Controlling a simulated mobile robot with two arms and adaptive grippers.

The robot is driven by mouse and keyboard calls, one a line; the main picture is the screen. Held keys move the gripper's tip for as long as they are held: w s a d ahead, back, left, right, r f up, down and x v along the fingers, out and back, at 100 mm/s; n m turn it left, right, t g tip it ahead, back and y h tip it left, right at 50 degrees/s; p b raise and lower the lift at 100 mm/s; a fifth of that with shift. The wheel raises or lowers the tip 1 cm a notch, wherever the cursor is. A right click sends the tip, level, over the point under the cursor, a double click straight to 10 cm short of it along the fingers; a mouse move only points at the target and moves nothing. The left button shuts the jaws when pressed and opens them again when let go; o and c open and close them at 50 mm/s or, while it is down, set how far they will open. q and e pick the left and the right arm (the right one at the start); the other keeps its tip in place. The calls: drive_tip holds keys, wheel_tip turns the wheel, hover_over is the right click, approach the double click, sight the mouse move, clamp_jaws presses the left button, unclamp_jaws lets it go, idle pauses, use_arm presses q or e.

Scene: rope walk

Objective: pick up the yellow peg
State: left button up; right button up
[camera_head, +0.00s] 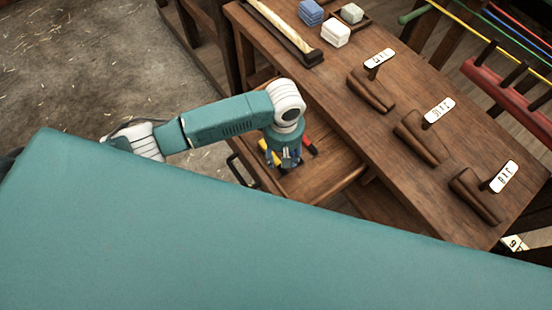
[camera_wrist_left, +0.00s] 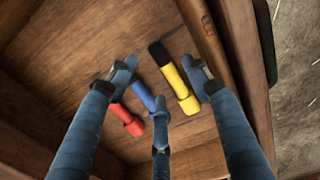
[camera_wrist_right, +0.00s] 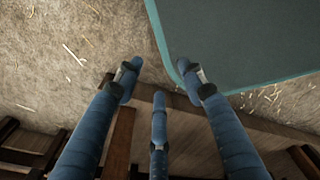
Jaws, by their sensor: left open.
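The yellow peg (camera_wrist_left: 174,75) lies in an open wooden drawer (camera_wrist_left: 65,70), near the drawer's side wall, in the left wrist view. It has a black end. A blue peg (camera_wrist_left: 143,95) and a red peg (camera_wrist_left: 128,119) lie beside it. In the head view the yellow peg (camera_head: 266,150) shows partly behind my left gripper (camera_head: 287,160). My left gripper (camera_wrist_left: 160,85) is open above the pegs, with the yellow peg close to its right finger in the left wrist view. It holds nothing. My right gripper (camera_wrist_right: 158,80) is over the floor, its fingers spread and empty.
The wooden bench (camera_head: 330,90) above the drawer bears several wooden stands with white labels, a blue block stack (camera_head: 311,12) and a white one (camera_head: 335,34). The drawer walls stand close around my left gripper. A rack (camera_head: 505,85) with coloured ropes stands at the right.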

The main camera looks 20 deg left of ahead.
use_arm(q)
drive_tip(key=shift+a+f, duration=0.1)
drive_tip(key=shift+f, duration=1.9)
clamp_jaws()
drive_tip(key=shift+r, duration=0.1)
